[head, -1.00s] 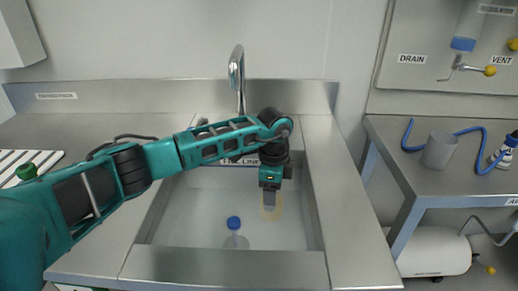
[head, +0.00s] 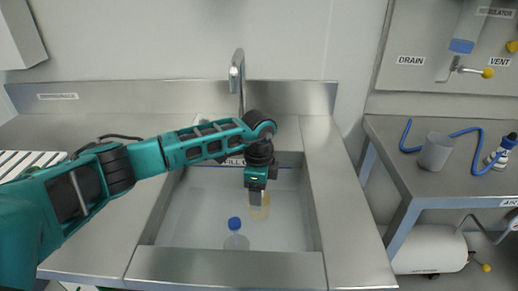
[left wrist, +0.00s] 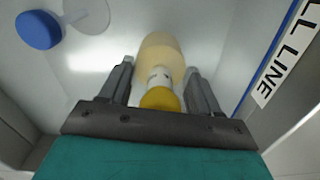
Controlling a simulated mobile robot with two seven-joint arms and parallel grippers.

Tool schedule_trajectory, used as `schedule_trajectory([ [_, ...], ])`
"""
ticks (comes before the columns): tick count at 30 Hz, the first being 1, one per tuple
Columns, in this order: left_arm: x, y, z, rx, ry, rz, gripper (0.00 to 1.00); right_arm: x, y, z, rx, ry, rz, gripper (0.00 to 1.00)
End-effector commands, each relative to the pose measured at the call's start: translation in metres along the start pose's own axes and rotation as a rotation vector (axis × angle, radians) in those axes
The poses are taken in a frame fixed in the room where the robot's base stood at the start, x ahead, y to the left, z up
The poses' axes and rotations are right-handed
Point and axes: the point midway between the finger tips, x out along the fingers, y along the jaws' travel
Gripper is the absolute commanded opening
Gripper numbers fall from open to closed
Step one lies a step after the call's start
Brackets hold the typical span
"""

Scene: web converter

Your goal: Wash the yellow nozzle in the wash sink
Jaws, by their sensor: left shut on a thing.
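The yellow nozzle (left wrist: 158,98) sits between the fingers of my left gripper (left wrist: 160,85), with a pale, see-through wider body below its yellow end. My left gripper is shut on it. In the head view my left gripper (head: 256,197) points down inside the wash sink (head: 190,205), and the pale yellow lower part (head: 260,211) shows below the fingers. I cannot tell whether it touches the sink floor or water. The sink's fill line label (left wrist: 287,62) shows in the left wrist view. My right gripper is not in view.
The chrome faucet (head: 238,80) rises behind the sink. A grey cup (head: 436,151) and blue hose (head: 409,138) are on the right table.

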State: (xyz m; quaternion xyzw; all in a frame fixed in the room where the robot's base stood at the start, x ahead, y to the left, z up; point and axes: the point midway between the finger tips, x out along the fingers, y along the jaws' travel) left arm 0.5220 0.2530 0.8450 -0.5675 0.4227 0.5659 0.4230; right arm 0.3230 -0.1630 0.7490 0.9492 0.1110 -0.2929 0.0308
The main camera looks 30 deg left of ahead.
Motion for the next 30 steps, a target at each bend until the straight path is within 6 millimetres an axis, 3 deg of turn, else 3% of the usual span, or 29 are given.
schedule_trajectory([
  [3,-0.021,-0.001,-0.001,0.000,0.001,-0.002,0.29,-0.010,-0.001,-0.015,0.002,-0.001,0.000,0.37],
  [13,-0.061,-0.001,0.000,-0.001,0.001,-0.002,0.29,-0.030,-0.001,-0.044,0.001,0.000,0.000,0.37],
  [30,-0.124,-0.001,-0.001,-0.001,0.002,-0.003,0.29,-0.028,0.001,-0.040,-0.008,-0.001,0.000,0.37],
])
